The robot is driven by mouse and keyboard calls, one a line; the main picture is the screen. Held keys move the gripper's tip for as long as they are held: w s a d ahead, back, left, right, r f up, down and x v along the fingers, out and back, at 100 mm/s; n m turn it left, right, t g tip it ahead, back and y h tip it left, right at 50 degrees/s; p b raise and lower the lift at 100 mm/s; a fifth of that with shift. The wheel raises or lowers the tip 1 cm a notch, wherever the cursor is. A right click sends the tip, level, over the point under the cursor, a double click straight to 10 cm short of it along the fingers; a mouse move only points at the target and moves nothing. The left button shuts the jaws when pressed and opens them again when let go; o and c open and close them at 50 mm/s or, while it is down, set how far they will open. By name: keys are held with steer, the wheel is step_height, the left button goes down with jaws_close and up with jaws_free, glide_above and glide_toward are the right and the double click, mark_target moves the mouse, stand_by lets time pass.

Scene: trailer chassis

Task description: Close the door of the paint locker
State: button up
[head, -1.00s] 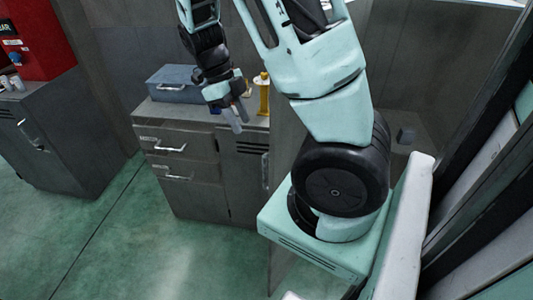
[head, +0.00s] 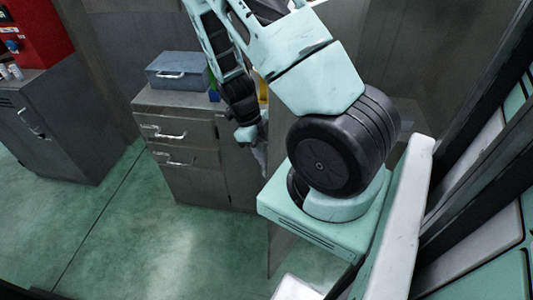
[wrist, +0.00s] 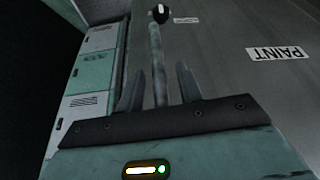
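The paint locker's door (wrist: 225,65) is a grey panel with a white "PAINT" label (wrist: 280,53), filling much of the wrist view. A long bar handle (wrist: 155,55) stands on it, with a dark end at the top. My gripper (wrist: 160,82) is open, with one finger on each side of the bar in the picture and gaps on both sides. I cannot tell whether the bar lies fully between the fingers. In the head view, my gripper (head: 258,155) is low in front of the grey cabinet, and my arm hides much of the locker.
A grey drawer cabinet (head: 178,130) carries a blue-grey toolbox (head: 180,72). Another dark cabinet (head: 60,125) stands at the left under a red box (head: 40,30). The green floor (head: 150,225) at the lower left is clear. Pale green lockers (wrist: 92,75) show in the wrist view.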

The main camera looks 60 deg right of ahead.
steer(key=shift+x, duration=0.95)
jaws_close()
